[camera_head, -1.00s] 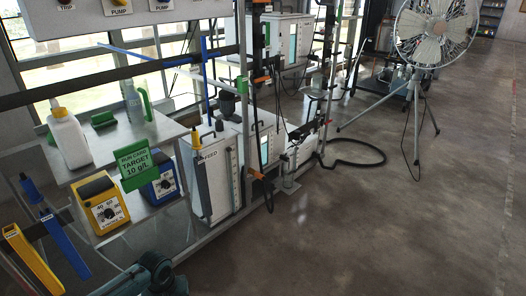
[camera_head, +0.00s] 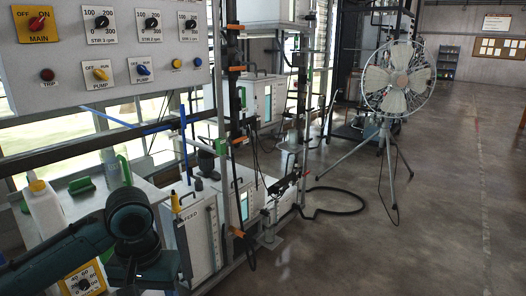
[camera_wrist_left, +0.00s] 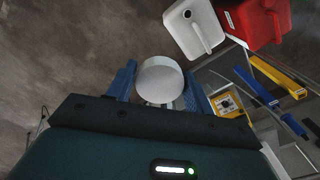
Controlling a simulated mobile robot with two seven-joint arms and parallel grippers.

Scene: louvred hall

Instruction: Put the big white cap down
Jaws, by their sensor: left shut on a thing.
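The big white cap (camera_wrist_left: 160,80) shows in the left wrist view, with its round pale face toward the camera. My left gripper (camera_wrist_left: 160,92) is shut on it, with a blue finger on each side. The cap appears held in the air above the grey floor. In the head view my left arm reaches in from the lower left, over the shelf front. Its dark teal wrist shows there, but the fingers and the cap are not visible. My right gripper is in neither view.
A white jug (camera_wrist_left: 193,28) and a red container (camera_wrist_left: 255,20) show at the wrist view's top. A shelf holds a white bottle (camera_head: 45,208) and a yellow dial unit (camera_head: 82,281), partly behind my arm. A fan (camera_head: 398,78) stands on open floor.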

